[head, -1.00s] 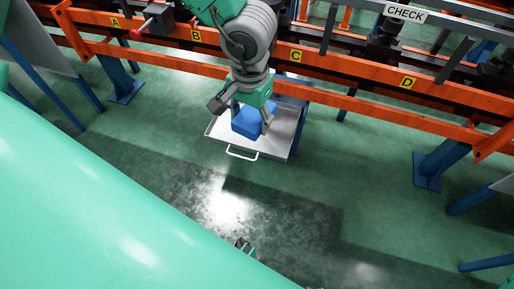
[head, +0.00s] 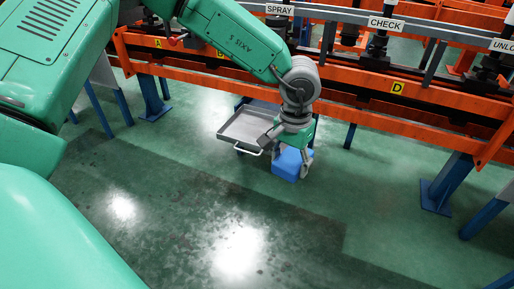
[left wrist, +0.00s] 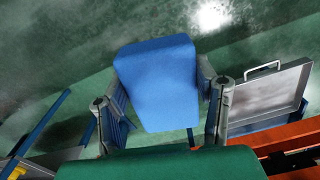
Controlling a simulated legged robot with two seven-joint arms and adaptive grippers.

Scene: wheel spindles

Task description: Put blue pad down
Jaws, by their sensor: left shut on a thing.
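The blue pad (head: 291,164) is a blue block held by my left gripper (head: 288,160), whose fingers are shut on it. In the head view it is just right of the grey tray (head: 252,124), beyond the tray's edge. In the left wrist view the pad (left wrist: 160,80) fills the space between the two fingers, with floor showing around it. Whether its underside touches anything is hidden. My right gripper is not in view.
The tray is empty, with a white handle (head: 247,151) at its front. Orange rails (head: 340,98) with letter labels run behind it. Blue posts (head: 440,190) stand at the right. Green floor (head: 330,200) in front of the rails is clear.

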